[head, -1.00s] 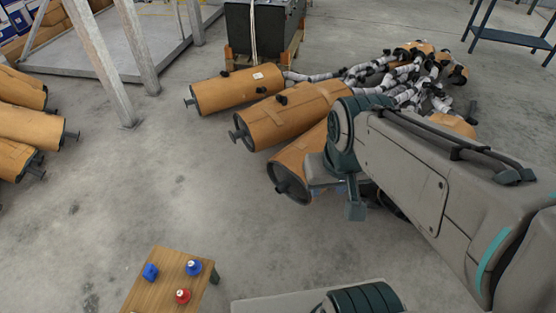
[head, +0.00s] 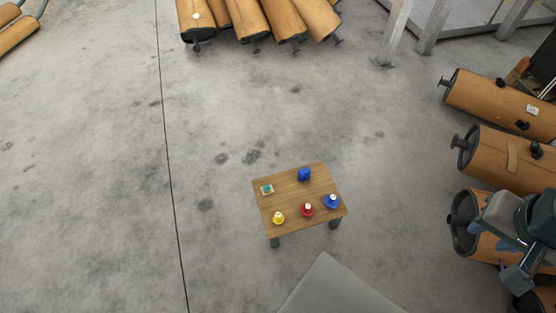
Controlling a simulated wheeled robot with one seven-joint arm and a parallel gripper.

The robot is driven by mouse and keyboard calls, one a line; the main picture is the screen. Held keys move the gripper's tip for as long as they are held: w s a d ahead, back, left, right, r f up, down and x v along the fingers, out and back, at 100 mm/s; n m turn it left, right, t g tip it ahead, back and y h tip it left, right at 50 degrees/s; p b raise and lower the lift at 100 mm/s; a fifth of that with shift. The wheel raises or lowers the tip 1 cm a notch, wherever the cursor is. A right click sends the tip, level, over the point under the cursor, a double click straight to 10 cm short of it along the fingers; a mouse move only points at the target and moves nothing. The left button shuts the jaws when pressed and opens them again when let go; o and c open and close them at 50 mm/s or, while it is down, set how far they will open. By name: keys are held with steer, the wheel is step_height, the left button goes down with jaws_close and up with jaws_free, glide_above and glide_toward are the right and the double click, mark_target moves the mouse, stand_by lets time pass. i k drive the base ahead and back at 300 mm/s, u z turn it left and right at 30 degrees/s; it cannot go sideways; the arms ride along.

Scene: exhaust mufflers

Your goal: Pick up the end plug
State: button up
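A small wooden table (head: 290,190) stands on the floor near the middle of the head view. On it are a yellow piece (head: 278,218), a red piece (head: 307,210) and a blue piece (head: 331,202), each with a pale top. A blue block (head: 304,174) and a small flat teal and cream piece (head: 267,189) lie behind them. I cannot tell which of these is the end plug. My gripper (head: 516,280) is at the lower right, far from the table, beside an orange muffler. Its fingers are too unclear to show whether it is open or shut.
Orange mufflers (head: 505,158) lie along the right, and more (head: 260,18) lie at the top. Grey posts (head: 392,35) stand at the upper right. The concrete floor left of and behind the table is clear. My grey base (head: 330,292) shows at the bottom.

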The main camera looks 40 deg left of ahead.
mark_target(278, 218)
steer(key=u, duration=1.8)
steer(key=k, duration=1.15)
steer(key=u, duration=0.95)
steer(key=i, duration=1.8)
steer(key=z, duration=1.15)
steer(key=i, duration=0.35)
steer(key=z, duration=0.35)
